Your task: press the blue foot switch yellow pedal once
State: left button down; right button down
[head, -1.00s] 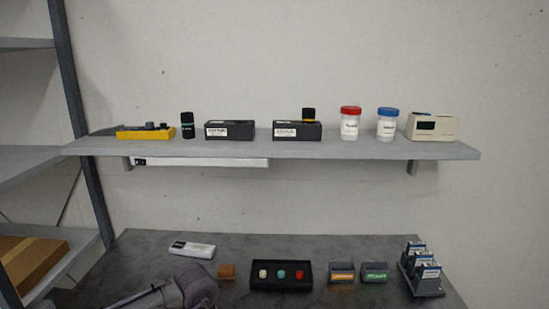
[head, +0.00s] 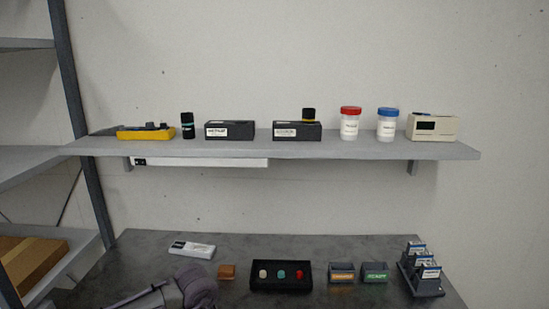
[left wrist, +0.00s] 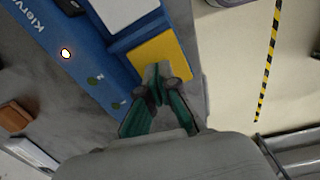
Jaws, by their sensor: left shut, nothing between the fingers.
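The blue foot switch (left wrist: 85,72) shows in the left wrist view, with lettering, a small lit lamp (left wrist: 66,53) and a yellow pedal (left wrist: 165,58). My left gripper (left wrist: 163,75) is shut and empty, its green fingertips over the lower part of the yellow pedal. Whether they touch the pedal or hover just above it cannot be told. In the head view only part of my left arm shows at the bottom; the foot switch is out of that frame. My right gripper is not in view.
A grey bench (head: 330,250) holds a black tray of three buttons (head: 252,284), a brown block (head: 227,271), a white device (head: 192,250), two small bins and a rack (head: 425,283). A shelf (head: 380,148) with jars and boxes hangs above. Striped tape (left wrist: 268,62) marks the floor.

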pick_arm(q)
jog(key=shift+f+b, duration=0.65)
jog(key=shift+f, duration=0.05)
dwell(0.5)
dwell(0.5)
jog(key=shift+r+p, duration=1.2)
jog(key=shift+r, duration=1.8)
